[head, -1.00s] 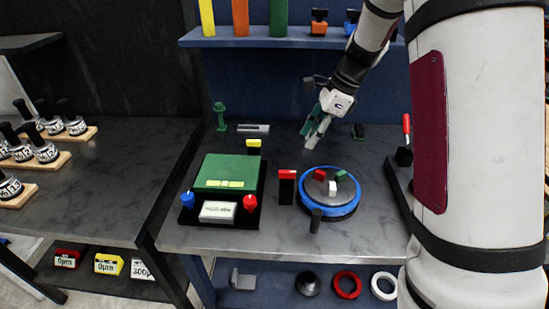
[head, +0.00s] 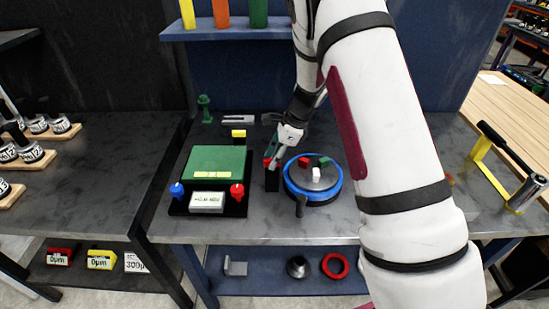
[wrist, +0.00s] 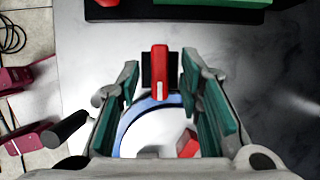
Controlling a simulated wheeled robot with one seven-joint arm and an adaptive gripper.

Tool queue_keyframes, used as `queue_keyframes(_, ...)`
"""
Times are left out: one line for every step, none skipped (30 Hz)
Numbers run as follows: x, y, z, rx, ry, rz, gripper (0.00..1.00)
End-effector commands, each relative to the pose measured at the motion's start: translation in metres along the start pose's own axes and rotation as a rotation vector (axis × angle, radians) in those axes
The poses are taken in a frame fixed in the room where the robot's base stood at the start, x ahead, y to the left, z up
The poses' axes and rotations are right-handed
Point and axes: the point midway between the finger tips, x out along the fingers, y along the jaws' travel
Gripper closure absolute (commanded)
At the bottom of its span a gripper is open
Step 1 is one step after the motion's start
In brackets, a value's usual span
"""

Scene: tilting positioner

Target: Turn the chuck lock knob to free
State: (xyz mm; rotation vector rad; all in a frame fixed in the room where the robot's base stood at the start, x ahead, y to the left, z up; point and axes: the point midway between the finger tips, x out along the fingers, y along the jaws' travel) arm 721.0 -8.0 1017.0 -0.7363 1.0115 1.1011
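The red knob (head: 268,162), a bar on a black block left of the chuck, is partly hidden by my gripper (head: 275,155) in the head view. In the wrist view the red knob (wrist: 160,70) with a white mark at one end lies lengthwise between my fingers. My gripper (wrist: 160,76) is open, with a gap on each side of the knob. The chuck (head: 290,185) is a round disc with a blue ring, red, green and white blocks on top and a dark handle at its front. Its blue ring (wrist: 135,115) shows below the knob in the wrist view.
A black-based device (head: 238,208) with a green plate (head: 215,160), blue and red knobs and a small display stands left of the red knob. A yellow-and-black frame (head: 482,150) is at the right. A blue shelf (head: 230,33) with coloured bins hangs above the back.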

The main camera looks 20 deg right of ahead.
Motion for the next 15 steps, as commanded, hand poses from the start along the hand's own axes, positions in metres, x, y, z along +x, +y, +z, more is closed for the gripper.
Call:
queue_keyframes(0.0023,0.0001,0.0,0.0,0.0,0.0,0.67)
queue_keyframes(0.0035,0.0,-0.0001,0.001,0.0,-0.001,0.67)
queue_keyframes(0.0046,0.0,-0.0001,0.001,0.0,-0.001,0.67)
queue_keyframes(0.0051,-0.0001,-0.0001,0.001,0.0,-0.001,0.67)
queue_keyframes(0.0054,-0.0001,-0.0001,0.001,0.0,-0.001,0.67)
queue_keyframes(0.0055,-0.0002,-0.0001,0.001,0.0,-0.001,0.67)
queue_keyframes(0.0055,-0.0002,-0.0001,0.001,0.0,-0.001,0.67)
queue_keyframes(0.0055,-0.0002,-0.0001,0.001,0.0,-0.001,0.67)
queue_keyframes(0.0054,-0.0002,-0.0001,0.001,0.0,-0.001,0.67)
queue_keyframes(0.0054,-0.0002,0.0,0.001,0.0,-0.001,0.67)
queue_keyframes(0.0053,-0.0002,-0.0001,0.001,0.0,-0.001,0.67)
queue_keyframes(0.0053,-0.0001,-0.0001,0.001,0.0,-0.001,0.76)
queue_keyframes(0.0053,-0.0001,-0.0001,0.001,0.0,-0.001,0.83)
queue_keyframes(0.0052,-0.0001,-0.0001,0.001,0.0,-0.001,0.89)
queue_keyframes(0.0052,-0.0001,-0.0001,0.001,0.0,0.0,0.98)
